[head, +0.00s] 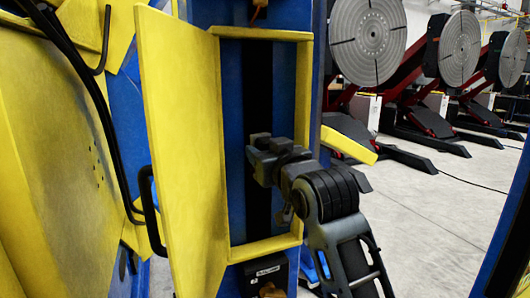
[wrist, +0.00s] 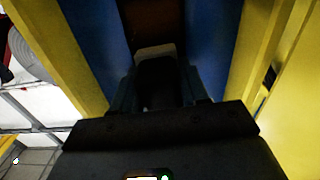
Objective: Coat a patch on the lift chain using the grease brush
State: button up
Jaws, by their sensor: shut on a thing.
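My gripper (head: 257,150) reaches into the open upright blue column, in front of the dark vertical strip (head: 258,90) where the lift chain would run; no links can be made out. In the wrist view my gripper (wrist: 160,92) is shut on a dark block with a pale end, apparently the grease brush (wrist: 155,51). The pale end points into the column, toward a brown strip (wrist: 152,18). Whether it touches that strip cannot be told. In the head view the brush is hidden by my gripper.
A yellow door (head: 180,130) with a black handle (head: 150,210) stands open left of the opening. A yellow frame (head: 304,90) edges the opening closely. A black box (head: 265,274) sits below it. Positioners with round grey plates (head: 368,40) stand behind at right.

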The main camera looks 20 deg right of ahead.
aim_at(259, 115)
jog(key=shift+r+p, duration=1)
jog(key=shift+r, duration=0.95)
jog(key=shift+c, duration=0.5)
jog(key=shift+r, duration=1.65)
jog(key=shift+w+f+b, duration=0.15)
jog(key=shift+f+b, duration=1.05)
jog(key=shift+f, duration=1.05)
notch_tip(259, 115, down, 7)
jog(key=b, duration=0.4)
notch_tip(259, 115, down, 3)
jog(key=shift+f+b, duration=0.1)
jog(key=shift+b, duration=0.8)
jog(key=shift+s, duration=0.25)
jog(key=shift+s+p, duration=0.95)
jog(key=shift+s, duration=1.9)
